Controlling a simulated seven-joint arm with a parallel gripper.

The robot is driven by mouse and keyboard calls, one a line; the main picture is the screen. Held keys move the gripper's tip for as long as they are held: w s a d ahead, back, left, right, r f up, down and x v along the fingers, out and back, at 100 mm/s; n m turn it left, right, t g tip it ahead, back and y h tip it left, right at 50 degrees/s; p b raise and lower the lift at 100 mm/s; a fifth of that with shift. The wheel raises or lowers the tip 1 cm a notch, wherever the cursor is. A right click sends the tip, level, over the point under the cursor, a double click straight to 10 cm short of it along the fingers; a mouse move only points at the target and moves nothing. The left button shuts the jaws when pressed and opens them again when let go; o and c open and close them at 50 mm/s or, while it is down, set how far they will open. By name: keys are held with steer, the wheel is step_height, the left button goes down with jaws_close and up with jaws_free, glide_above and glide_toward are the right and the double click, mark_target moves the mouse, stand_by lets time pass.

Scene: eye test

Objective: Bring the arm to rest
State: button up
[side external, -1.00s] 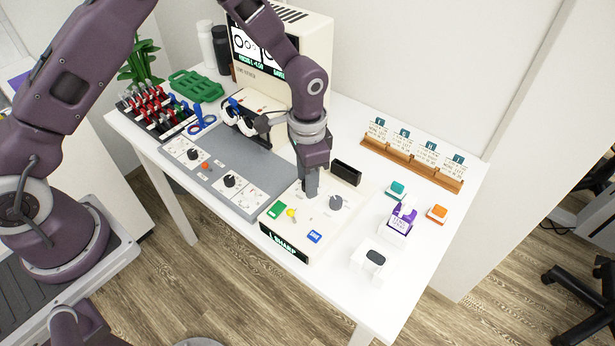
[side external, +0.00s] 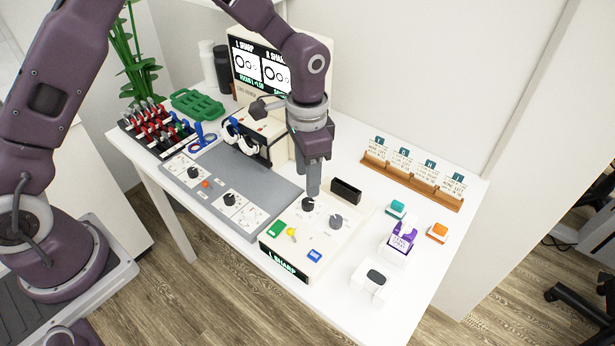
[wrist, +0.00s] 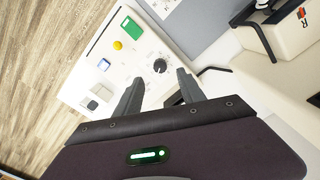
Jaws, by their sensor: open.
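My gripper (side external: 313,190) points down over the cream control box (side external: 318,238), just above and behind its left black knob (side external: 308,204). In the wrist view my gripper (wrist: 158,88) has its two fingers apart with nothing between them. A black knob (wrist: 159,66) shows on the box beyond the fingertips, and the fingers look clear of it. The box also carries a second dark knob (side external: 336,221), a green button (side external: 275,229), a yellow knob (side external: 291,233) and a blue button (side external: 314,255). Its front display reads "L SHARP".
The eye-test machine (side external: 262,140) and its lit screen (side external: 262,65) stand close behind my gripper. A grey panel (side external: 220,180) lies left. A black holder (side external: 346,190), wooden card rack (side external: 412,182) and purple-labelled bottle (side external: 402,238) stand right. A rack of red-handled items (side external: 155,128) is far left.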

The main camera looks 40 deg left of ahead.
steer(key=s+a+r+n+t, duration=0.25)
steer(key=s+r, duration=0.25)
steer(key=r, duration=0.4)
steer(key=s+a+r+n+t, duration=0.1)
steer(key=s+a+r, duration=0.35)
steer(key=r, duration=0.45)
steer(key=s+a+r+n+t, duration=0.1)
steer(key=s, duration=0.6)
steer(key=s+a+r+n+t, duration=0.1)
steer(key=s+n, duration=0.1)
steer(key=s, duration=0.6)
steer(key=shift+s+a+r, duration=0.3)
steer(key=shift+a+r, duration=0.05)
stand_by(1.6)
